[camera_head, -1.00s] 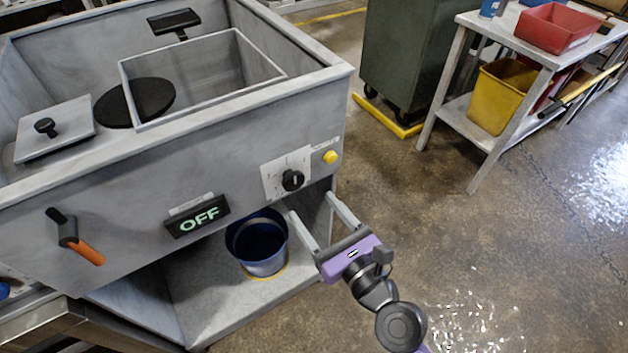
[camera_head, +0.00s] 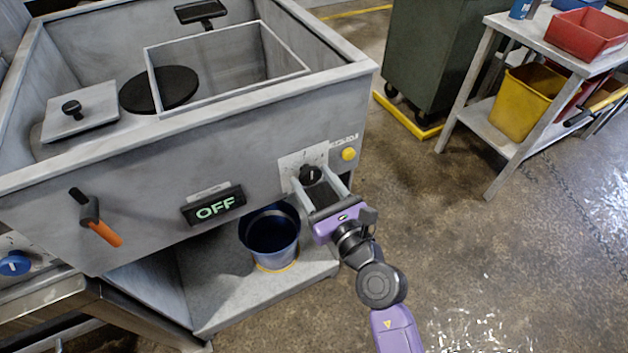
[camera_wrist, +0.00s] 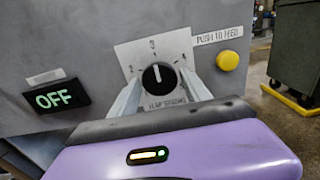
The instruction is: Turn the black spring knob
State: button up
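The black spring knob (camera_head: 311,175) sits on a white label plate on the front panel of the grey compactor, left of a yellow button. In the wrist view the knob (camera_wrist: 158,77) is round with a white pointer mark directed about upward. My gripper (camera_head: 322,182) is open, with one finger on each side of the knob. In the wrist view the fingers of my gripper (camera_wrist: 161,92) flank the knob's lower part. A gap seems to show on both sides; contact cannot be told.
The yellow button (camera_head: 348,154) is close to the right of the knob. A lit OFF display (camera_head: 214,207) and an orange-handled lever (camera_head: 97,219) are further left. A blue bucket (camera_head: 271,238) stands on the shelf below. Open floor lies to the right.

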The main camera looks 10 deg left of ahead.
jog(key=c, duration=1)
jog(key=shift+o, duration=0.2)
